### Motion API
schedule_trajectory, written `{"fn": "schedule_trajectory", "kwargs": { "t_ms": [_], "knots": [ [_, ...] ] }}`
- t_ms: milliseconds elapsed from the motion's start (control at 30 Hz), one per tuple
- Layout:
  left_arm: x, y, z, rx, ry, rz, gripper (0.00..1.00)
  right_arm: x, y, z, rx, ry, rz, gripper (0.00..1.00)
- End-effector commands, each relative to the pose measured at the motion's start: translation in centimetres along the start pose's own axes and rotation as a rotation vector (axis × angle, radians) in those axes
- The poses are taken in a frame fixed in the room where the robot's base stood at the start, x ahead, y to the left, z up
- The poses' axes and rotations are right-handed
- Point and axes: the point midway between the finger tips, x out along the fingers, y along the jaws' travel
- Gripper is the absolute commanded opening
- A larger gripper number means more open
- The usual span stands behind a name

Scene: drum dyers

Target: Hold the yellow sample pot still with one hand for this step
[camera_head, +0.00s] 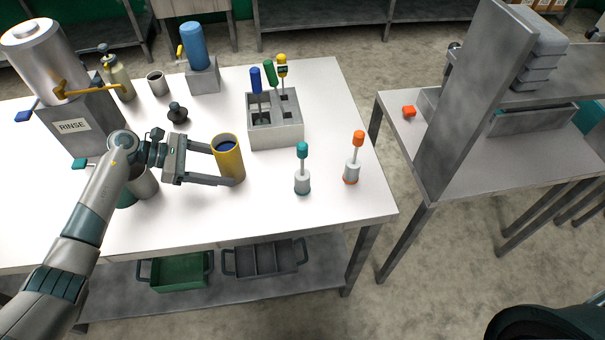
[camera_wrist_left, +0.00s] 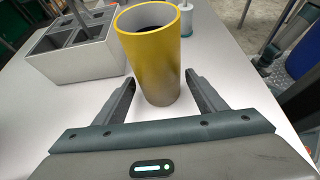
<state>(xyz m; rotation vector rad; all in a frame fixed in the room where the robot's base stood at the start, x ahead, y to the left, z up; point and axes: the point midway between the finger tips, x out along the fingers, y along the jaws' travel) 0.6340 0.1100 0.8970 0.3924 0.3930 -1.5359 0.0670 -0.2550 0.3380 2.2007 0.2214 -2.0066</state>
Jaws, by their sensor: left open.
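The yellow sample pot (camera_head: 229,160) stands upright on the white table and has dark contents. My left gripper (camera_head: 222,163) is open, with one finger on each side of the pot. In the left wrist view the pot (camera_wrist_left: 155,60) stands between the fingertips of my left gripper (camera_wrist_left: 160,95). A gap shows between each finger and the pot's lower wall there, so the fingers look apart from it. My right gripper is not in view.
A grey block holder (camera_head: 276,133) with blue, green and yellow-handled tools stands behind the pot. A teal-topped tool (camera_head: 302,170) and an orange-topped tool (camera_head: 353,160) stand to the right. The RINSE tank (camera_head: 75,125) is at left. The table's front right is clear.

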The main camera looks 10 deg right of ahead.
Motion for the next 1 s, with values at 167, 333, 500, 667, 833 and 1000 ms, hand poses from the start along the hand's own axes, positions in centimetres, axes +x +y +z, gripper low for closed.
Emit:
{"fn": "schedule_trajectory", "kwargs": {
  "t_ms": [167, 333, 500, 667, 833, 1000],
  "knots": [
    [1.14, 0.08, -0.04, 0.001, -0.001, 0.001, 0.65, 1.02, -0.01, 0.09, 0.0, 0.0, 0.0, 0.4],
    [1.41, 0.06, 0.09, 0.001, 0.0, 0.001, 0.65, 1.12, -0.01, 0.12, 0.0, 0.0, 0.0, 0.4],
    [1.4, 0.06, 0.13, 0.0, -0.001, 0.001, 0.65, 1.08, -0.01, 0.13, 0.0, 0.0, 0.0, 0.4],
    [1.4, 0.05, 0.12, 0.0, -0.001, 0.001, 0.41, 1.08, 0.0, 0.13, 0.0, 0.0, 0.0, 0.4],
    [1.39, 0.05, 0.11, 0.0, -0.001, 0.001, 0.32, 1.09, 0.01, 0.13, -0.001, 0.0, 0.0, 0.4],
    [1.39, 0.04, 0.11, 0.0, -0.001, 0.001, 0.32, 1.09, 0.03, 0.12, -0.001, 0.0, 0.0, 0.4]
  ]
}}
